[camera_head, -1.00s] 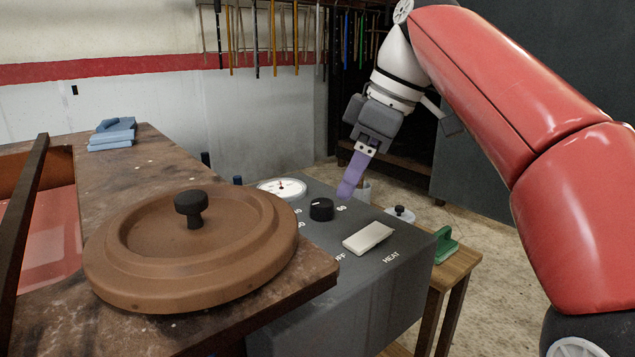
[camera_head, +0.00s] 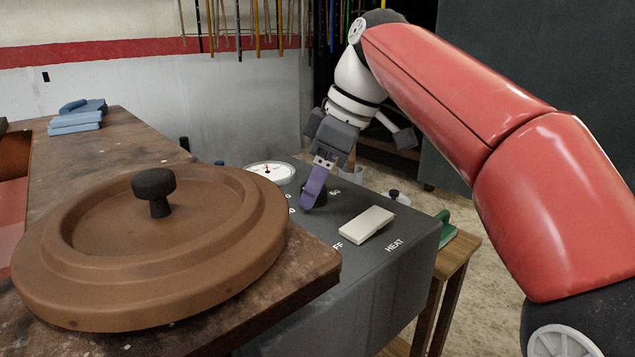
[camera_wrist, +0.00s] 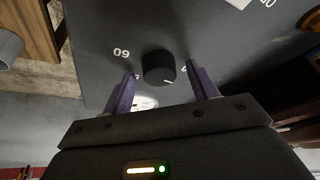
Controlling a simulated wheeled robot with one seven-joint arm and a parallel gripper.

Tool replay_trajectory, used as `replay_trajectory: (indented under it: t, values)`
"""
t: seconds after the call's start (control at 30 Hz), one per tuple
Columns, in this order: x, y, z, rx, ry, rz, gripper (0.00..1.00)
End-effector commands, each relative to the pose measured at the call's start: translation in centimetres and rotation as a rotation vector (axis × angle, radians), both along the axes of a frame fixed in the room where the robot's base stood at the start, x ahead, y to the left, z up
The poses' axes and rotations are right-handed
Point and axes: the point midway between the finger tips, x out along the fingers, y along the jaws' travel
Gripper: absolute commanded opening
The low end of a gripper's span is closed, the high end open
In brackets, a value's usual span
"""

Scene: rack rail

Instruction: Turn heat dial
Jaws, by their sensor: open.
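The heat dial (camera_wrist: 158,67) is a round black knob with a pale pointer line, set on the dark grey control box (camera_head: 350,260). In the head view the dial (camera_head: 322,194) is partly hidden behind a purple finger. My gripper (camera_head: 312,188) has purple fingers and is over the box at the dial. In the wrist view my gripper (camera_wrist: 163,82) is open, with one finger on each side of the dial and visible gaps between. Whether the fingertips are down at the dial's height is hard to tell.
A white gauge (camera_head: 271,173) lies behind the dial. A cream rocker switch (camera_head: 367,224) is in front, beside the HEAT label. A brown round lid (camera_head: 230,245) with a black knob rests on the worn table at left. A green-handled object (camera_head: 446,228) stands on the wooden stand.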

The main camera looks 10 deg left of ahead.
Motion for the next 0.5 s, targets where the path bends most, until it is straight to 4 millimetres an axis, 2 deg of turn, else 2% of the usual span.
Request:
replay_trajectory:
  t: [0.17, 0.5]
  values:
    - [0.00, 0.01, 0.04, 0.000, 0.000, 0.000, 0.59]
    - [0.01, -0.02, 0.04, 0.000, 0.000, 0.000, 0.14]
